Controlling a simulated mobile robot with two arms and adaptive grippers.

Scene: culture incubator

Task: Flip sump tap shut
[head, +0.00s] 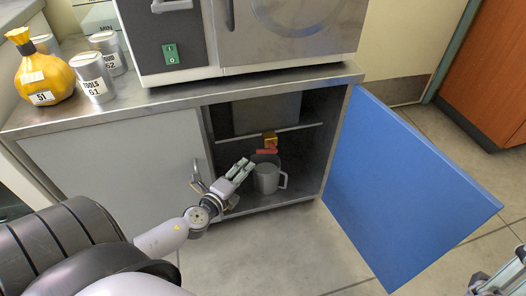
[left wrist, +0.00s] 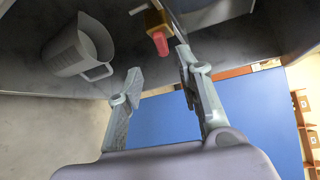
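The sump tap is a brass-coloured block (head: 270,138) with a red lever (head: 266,151), inside the open cabinet under the incubator. In the left wrist view the brass block (left wrist: 156,22) and the red lever (left wrist: 160,44) are ahead of my fingers. My left gripper (head: 245,168) is at the cabinet opening, in front of and left of the tap. In the left wrist view its fingers (left wrist: 158,70) are apart with nothing between them. The lever appears just beyond the fingertips; I cannot tell whether they touch. My right gripper (head: 500,278) is partly cut off at the bottom right corner.
A grey jug (head: 266,179) stands under the tap, close to my left gripper; it also shows in the left wrist view (left wrist: 72,52). The blue cabinet door (head: 405,190) is swung open to the right. A grey closed panel (head: 115,160) is on the left. Floor in front is clear.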

